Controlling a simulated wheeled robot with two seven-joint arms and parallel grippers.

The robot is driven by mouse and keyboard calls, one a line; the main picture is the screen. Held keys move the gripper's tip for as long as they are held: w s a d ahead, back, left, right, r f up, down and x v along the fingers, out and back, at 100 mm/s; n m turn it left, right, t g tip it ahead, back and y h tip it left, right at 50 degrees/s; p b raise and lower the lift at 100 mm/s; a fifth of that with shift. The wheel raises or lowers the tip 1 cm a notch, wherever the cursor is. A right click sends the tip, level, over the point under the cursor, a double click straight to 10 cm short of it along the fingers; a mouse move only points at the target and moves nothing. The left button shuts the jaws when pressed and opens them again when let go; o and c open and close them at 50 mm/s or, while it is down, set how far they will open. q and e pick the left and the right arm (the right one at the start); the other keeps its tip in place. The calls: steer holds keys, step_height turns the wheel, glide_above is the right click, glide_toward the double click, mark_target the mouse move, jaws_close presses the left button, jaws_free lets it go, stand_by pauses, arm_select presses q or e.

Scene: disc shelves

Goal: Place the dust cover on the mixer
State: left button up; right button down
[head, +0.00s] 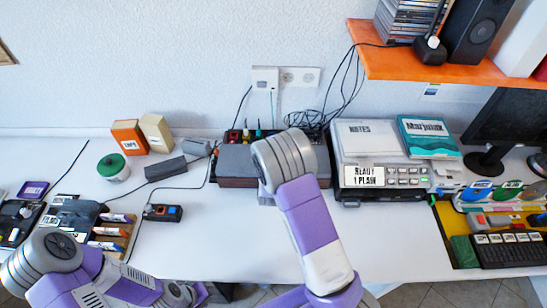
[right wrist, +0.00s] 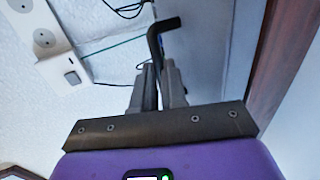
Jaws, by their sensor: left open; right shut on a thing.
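The mixer (head: 236,183) stands against the wall at the middle of the table in the head view, with brown sides and coloured knobs along its back. A plain grey surface, apparently the dust cover (head: 236,160), lies over its front part; the knobs show behind it. I cannot tell whether it is seated. My right arm crosses in front, hiding the middle of both and my right gripper. In the right wrist view that gripper (right wrist: 155,75) is shut on a thin, dark bent piece (right wrist: 156,38), perhaps part of the cover. My left gripper (head: 196,294) is open and low at the front edge.
A grey machine with books (head: 375,140) stands right of the mixer. An orange shelf (head: 450,66) overhangs the right. The front middle of the table is clear.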

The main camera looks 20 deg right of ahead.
steer(key=c, duration=1.6)
jaws_free()
steer(key=shift+f, duration=0.1)
steer(key=shift+c, duration=0.2)
steer(key=o, duration=0.5)
steer(key=shift+c, duration=0.2)
steer(key=shift+r, duration=0.2)
steer(key=p+v, duration=0.2)
steer(key=v, duration=1)
